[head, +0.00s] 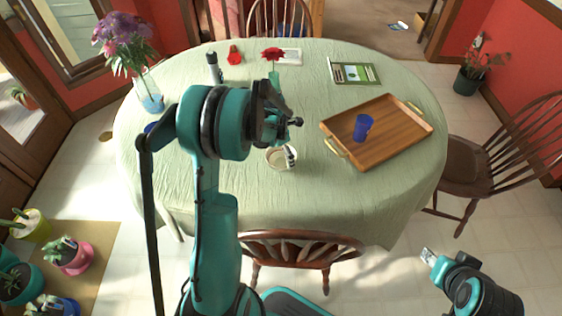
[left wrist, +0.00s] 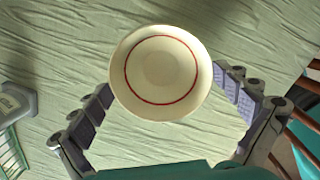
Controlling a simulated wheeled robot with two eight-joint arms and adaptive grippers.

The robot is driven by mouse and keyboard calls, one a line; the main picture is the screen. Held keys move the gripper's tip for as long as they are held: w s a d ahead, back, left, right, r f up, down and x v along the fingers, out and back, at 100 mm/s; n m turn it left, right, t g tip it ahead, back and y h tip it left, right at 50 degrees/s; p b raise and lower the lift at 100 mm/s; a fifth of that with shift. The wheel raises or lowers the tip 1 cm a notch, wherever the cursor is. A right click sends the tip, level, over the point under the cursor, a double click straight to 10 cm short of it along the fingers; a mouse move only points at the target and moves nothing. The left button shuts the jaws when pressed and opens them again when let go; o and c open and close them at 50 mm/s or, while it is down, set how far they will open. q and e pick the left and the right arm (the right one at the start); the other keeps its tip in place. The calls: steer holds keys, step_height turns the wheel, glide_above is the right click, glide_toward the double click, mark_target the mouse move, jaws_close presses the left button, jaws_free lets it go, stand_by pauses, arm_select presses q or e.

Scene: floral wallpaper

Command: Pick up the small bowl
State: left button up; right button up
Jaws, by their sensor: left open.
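The small bowl (head: 280,163) is cream-coloured and sits on the green tablecloth near the front middle of the table. In the left wrist view the bowl (left wrist: 160,72) shows from above, with a red ring inside it. My left gripper (head: 292,140) is open over the bowl. Its fingers show on either side of the bowl in the left wrist view, with the bowl between them and a little beyond. I see no grip on it. My right gripper (head: 428,257) is low at the right, away from the table; its jaw state is unclear.
A wooden tray (head: 390,148) with a blue cup (head: 362,127) lies to the right of the bowl. A chair (head: 300,248) stands at the front edge.

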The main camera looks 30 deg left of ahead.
arm_select(q)
steer(key=shift+r, duration=0.1)
steer(key=c, duration=0.8)
steer(key=shift+c, duration=0.2)
